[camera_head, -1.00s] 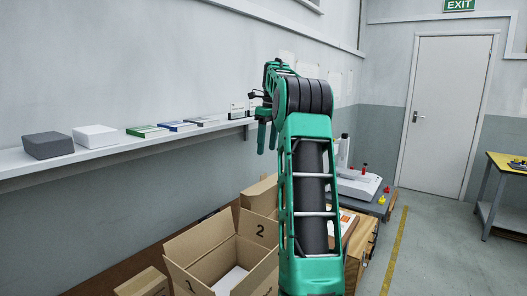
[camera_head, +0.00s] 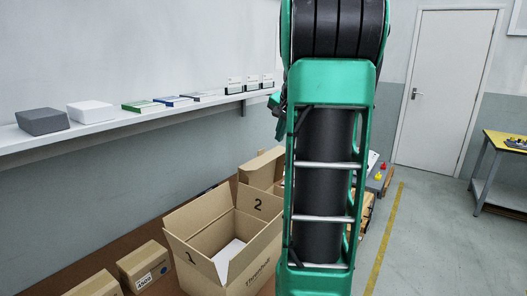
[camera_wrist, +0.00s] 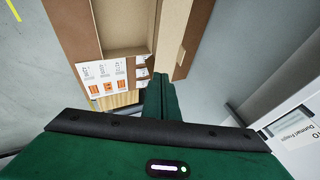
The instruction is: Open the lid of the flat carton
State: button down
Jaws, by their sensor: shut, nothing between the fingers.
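My gripper (camera_wrist: 160,80) is shut and empty in the wrist view, its green fingers together in the air. Beyond the fingertips is a tan carton (camera_wrist: 125,22) on a brown surface, seen at an odd angle. I cannot tell for certain whether it is the flat carton or whether its lid is shut. In the head view my arm hides the middle of the scene, and no flat carton can be clearly made out there.
An open deep carton (camera_head: 246,269) with raised flaps stands left of my arm, smaller boxes (camera_head: 146,263) beside it. A wall shelf (camera_head: 120,123) holds several flat boxes. White cards with orange squares (camera_wrist: 104,76) show in the wrist view.

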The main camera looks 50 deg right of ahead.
jog(key=s+a+n+t, duration=0.1)
jog(key=s+a+n, duration=0.1)
jog(key=n, duration=0.1)
send_near(272, 159)
jog(key=x, duration=0.5)
jog(key=shift+w+d+f, duration=0.1)
jog(key=shift+w+f, duration=0.05)
jog(key=shift+w, duration=0.05)
jog(key=shift+w+r, duration=0.25)
jog(key=shift+w, duration=0.95)
jog(key=shift+w+r, duration=0.1)
jog(key=shift+w, duration=0.65)
jog(key=w+g, duration=0.1)
jog(key=w, duration=0.5)
jog(key=shift+w+a+r, duration=0.25)
jog(key=shift+a+r, duration=0.05)
jog(key=shift+a, duration=0.2)
jog(key=shift+s, duration=0.15)
